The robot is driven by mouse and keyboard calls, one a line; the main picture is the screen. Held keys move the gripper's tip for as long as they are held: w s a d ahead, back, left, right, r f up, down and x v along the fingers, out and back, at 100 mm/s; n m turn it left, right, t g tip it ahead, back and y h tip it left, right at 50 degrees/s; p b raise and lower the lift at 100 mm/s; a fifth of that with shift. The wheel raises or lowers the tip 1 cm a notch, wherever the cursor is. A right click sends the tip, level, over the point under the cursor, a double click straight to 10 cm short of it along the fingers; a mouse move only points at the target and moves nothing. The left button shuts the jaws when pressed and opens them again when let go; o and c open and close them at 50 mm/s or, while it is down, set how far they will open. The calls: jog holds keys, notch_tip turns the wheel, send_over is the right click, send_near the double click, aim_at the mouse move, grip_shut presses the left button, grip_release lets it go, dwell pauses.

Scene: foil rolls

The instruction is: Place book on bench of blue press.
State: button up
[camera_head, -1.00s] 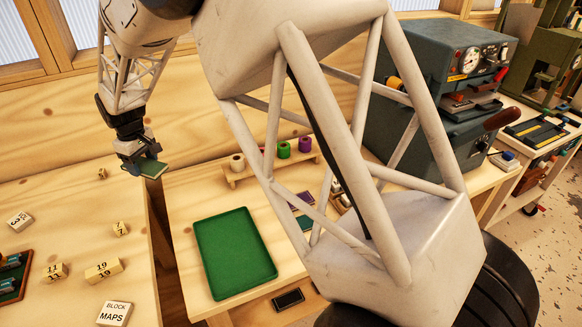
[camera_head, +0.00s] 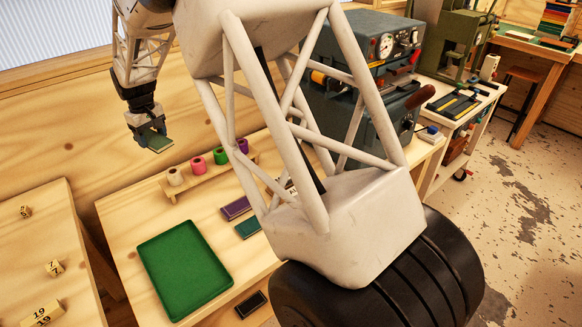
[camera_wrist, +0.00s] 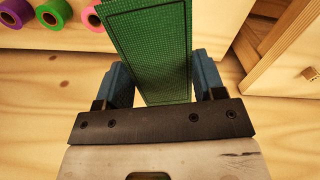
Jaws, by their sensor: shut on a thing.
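My gripper (camera_head: 150,135) is shut on a green book (camera_head: 158,144) and holds it in the air above the back left of the workbench. In the wrist view the green book (camera_wrist: 150,45) stands out between the two blue fingers of my gripper (camera_wrist: 165,85). The blue press (camera_head: 355,65), a blue-grey machine with dials and a red-handled lever, stands at the back right of the workbench. My arm links hide part of it and much of its bench. My gripper is well to the left of the press.
A green tray (camera_head: 185,265) lies on the workbench (camera_head: 125,215). A wooden rack (camera_head: 210,178) holds several coloured foil rolls. A purple book (camera_head: 236,207) and a teal book (camera_head: 248,228) lie near my arm. A green press (camera_head: 450,40) stands farther right. A gap separates the left table.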

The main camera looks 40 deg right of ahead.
jog(key=s+d+f+n, duration=0.3)
jog(key=s+d+f, duration=0.25)
jog(key=s, duration=0.35)
jog(key=s+d+f+n, duration=0.2)
jog(key=s+d+f, duration=0.35)
jog(key=s, duration=0.35)
jog(key=s+f+n, duration=0.3)
jog(key=s, duration=0.7)
jog(key=s+f+n, duration=0.3)
jog(key=s+f, duration=0.1)
jog(key=s, duration=0.7)
jog(key=s+d+f+n, duration=0.1)
jog(key=s+f+n, duration=0.2)
jog(key=s, duration=0.8)
jog(key=shift+s+f+n, duration=0.25)
jog(key=shift+f+n, duration=0.15)
jog(key=shift+f, duration=0.1)
jog(key=shift+w, duration=0.1)
jog(key=w+d, duration=0.1)
jog(key=w, duration=0.4)
jog(key=w+d+f, duration=0.1)
jog(key=w+d, duration=0.1)
jog(key=w, duration=0.3)
jog(key=w+d, duration=0.2)
jog(key=w, duration=0.2)
jog(key=shift+w+d+f, duration=0.25)
jog(key=shift+w, duration=0.15)
jog(key=shift+f, duration=0.15)
jog(key=shift+f, duration=1.6)
